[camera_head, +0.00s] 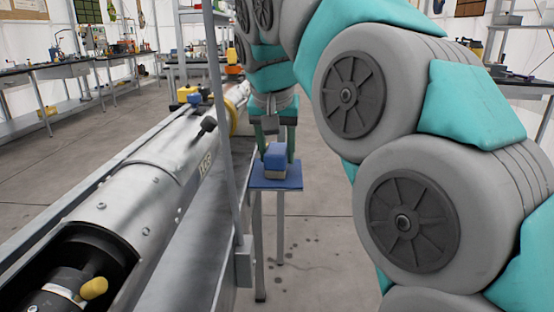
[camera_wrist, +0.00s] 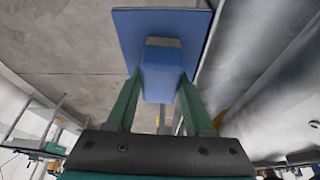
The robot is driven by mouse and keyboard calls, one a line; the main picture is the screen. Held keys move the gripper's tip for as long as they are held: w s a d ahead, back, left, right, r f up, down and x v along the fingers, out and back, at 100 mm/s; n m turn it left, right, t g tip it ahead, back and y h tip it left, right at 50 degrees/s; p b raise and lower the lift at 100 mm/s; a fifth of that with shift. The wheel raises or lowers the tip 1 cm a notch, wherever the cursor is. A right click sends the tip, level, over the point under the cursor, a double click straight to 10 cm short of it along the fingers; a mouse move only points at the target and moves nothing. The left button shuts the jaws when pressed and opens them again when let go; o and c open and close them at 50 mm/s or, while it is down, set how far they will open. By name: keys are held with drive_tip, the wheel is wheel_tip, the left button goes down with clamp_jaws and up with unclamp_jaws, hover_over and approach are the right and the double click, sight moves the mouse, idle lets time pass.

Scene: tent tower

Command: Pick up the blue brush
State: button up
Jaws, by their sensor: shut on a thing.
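The blue brush (camera_head: 275,156) has a blue block-shaped body with a grey-beige lower part. In the head view it is at a small blue-topped stand (camera_head: 290,184); I cannot tell whether it touches the top or is just above it. My gripper (camera_head: 277,150) reaches down to it, with one green finger on each side. In the wrist view the brush (camera_wrist: 163,72) lies between the two green fingers of my gripper (camera_wrist: 160,90), which are shut on it. The blue stand top (camera_wrist: 130,28) shows behind it.
A long silver cylinder (camera_head: 150,185) lies on a grey bench left of the stand. A thin upright post (camera_head: 222,120) stands between them and my view. Workbenches (camera_head: 50,68) with tools line the left wall. Bare concrete floor (camera_head: 315,250) lies around the stand.

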sight(278, 145)
clamp_jaws()
drive_tip(key=shift+r, duration=1.75)
drive_tip(key=s+d+b, duration=0.1)
drive_tip(key=s+d, duration=0.2)
drive_tip(key=s, duration=0.4)
drive_tip(key=s+d+r+b, duration=0.1)
drive_tip(key=s+d, duration=0.2)
drive_tip(key=s, duration=0.4)
drive_tip(key=shift+s+d+r+b, duration=0.2)
drive_tip(key=shift+s+r+b, duration=0.05)
drive_tip(key=shift+s+b, duration=0.1)
